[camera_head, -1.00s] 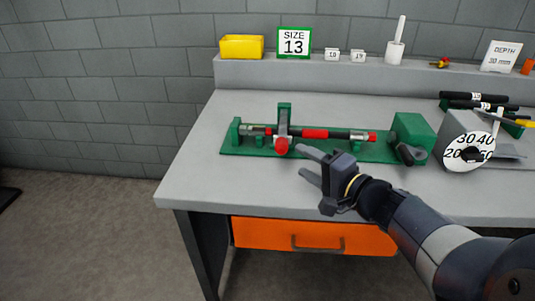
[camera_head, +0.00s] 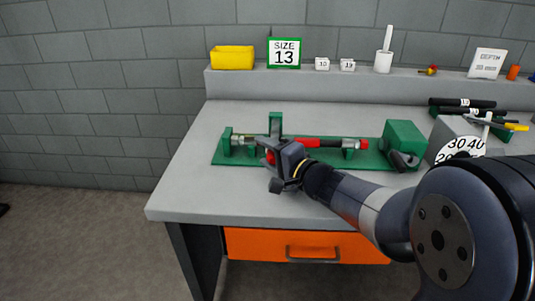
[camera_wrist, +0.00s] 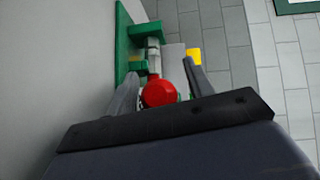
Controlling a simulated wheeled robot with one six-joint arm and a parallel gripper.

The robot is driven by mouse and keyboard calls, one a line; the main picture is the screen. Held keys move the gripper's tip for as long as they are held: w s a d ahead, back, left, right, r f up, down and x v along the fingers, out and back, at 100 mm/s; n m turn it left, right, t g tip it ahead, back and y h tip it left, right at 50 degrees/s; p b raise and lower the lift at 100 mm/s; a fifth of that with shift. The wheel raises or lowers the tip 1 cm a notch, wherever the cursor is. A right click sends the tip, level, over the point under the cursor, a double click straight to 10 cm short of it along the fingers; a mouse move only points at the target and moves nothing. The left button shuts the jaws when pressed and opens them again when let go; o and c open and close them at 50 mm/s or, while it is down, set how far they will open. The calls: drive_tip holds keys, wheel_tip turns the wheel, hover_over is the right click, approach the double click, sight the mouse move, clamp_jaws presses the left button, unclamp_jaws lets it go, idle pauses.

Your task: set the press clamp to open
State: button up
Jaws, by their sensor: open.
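The press is a green base (camera_head: 232,161) with a green upright post (camera_head: 275,124) and a red and dark rod (camera_head: 320,143) lying along it. The clamp's round red knob (camera_wrist: 159,92) sits between my gripper's two fingers in the wrist view, with a finger on each side. My gripper (camera_head: 272,158) is open at the clamp, and its body hides most of the knob and lever in the head view. I cannot tell whether either finger touches the knob.
A green block with a dark crank (camera_head: 405,140) stands at the right end of the press. A round numbered dial (camera_head: 463,148) is further right. A yellow bin (camera_head: 232,57) and a SIZE 13 sign (camera_head: 284,53) stand on the back ledge. The table's left front is clear.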

clamp_jaws()
idle(0.5)
